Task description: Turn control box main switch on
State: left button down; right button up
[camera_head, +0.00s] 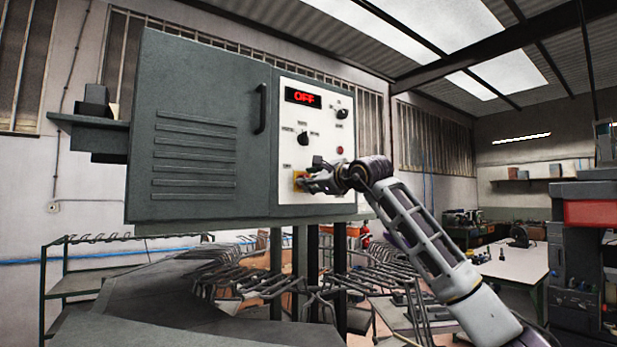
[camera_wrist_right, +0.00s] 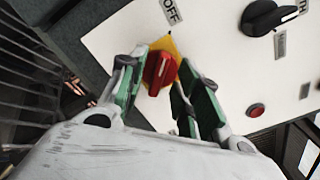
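The grey control box (camera_head: 195,130) has a white panel (camera_head: 320,140) with a display (camera_head: 303,97) reading OFF in red. The main switch, a red knob on a yellow plate (camera_head: 299,181), sits low on the panel, partly hidden by my right gripper (camera_head: 310,184). In the right wrist view the red switch knob (camera_wrist_right: 160,70) lies between the two green-padded fingers of my right gripper (camera_wrist_right: 155,88). The fingers are open, one on each side of the knob, with gaps visible. An OFF label (camera_wrist_right: 171,11) is beside the yellow plate. My left gripper is not in view.
Black knobs (camera_head: 303,138) and a small red button (camera_head: 340,150) are on the same panel. A rack with metal hooks (camera_head: 260,275) stands below the box. A white table (camera_head: 510,264) and a red-and-grey machine (camera_head: 590,213) are at the right.

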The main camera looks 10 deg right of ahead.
jog(key=shift+w+a, duration=0.25)
jog(key=shift+w, duration=0.3)
jog(key=shift+c, duration=0.5)
grip_shut()
